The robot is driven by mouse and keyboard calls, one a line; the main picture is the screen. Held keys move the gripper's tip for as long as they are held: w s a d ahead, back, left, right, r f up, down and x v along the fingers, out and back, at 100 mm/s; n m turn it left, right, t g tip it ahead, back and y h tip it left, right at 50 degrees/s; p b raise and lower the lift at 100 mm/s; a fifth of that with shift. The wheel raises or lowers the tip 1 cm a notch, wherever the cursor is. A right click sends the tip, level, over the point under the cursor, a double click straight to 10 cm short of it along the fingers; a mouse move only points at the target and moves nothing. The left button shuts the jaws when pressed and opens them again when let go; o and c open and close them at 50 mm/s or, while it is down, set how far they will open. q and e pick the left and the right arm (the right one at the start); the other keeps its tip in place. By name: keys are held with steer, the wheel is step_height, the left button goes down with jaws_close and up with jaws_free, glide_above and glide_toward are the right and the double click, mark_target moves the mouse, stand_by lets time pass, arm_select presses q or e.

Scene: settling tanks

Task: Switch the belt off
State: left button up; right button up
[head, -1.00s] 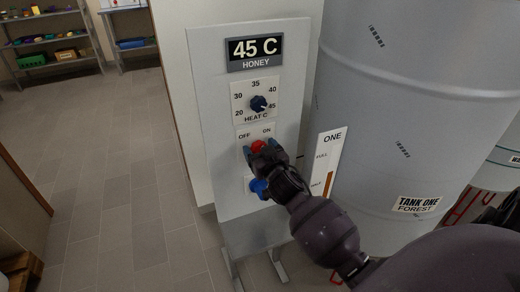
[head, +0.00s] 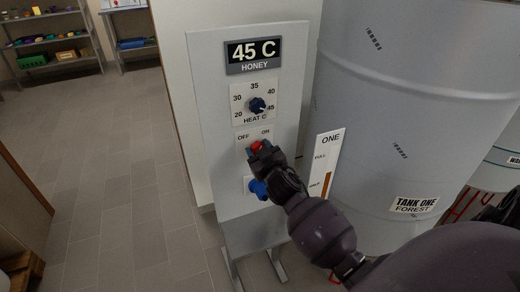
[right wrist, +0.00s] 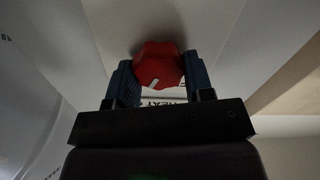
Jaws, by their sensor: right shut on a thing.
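A grey control panel (head: 215,130) stands upright with a red knob (head: 257,147) under OFF and ON labels. My right gripper (head: 260,152) is at the red knob, and its fingers cover part of it. In the right wrist view the red knob (right wrist: 158,66) sits between the two blue fingers of my right gripper (right wrist: 160,80), which are shut on it. A white mark shows on the knob's lower edge. The head view does not show clearly which label the knob points to. My left gripper is not in view.
A blue knob (head: 258,188) is just below my gripper. Tank one (head: 400,110) stands close on the right. The floor (head: 120,180) to the left is clear.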

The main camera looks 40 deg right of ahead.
steer(key=shift+a+f+n+p, duration=0.1)
steer(key=shift+n+p, duration=0.55)
steer(key=shift+n, duration=2.3)
steer(key=shift+a+n+p, duration=0.1)
steer(key=shift+n+p, duration=0.5)
steer(key=shift+n, duration=2.35)
steer(key=o, duration=0.9)
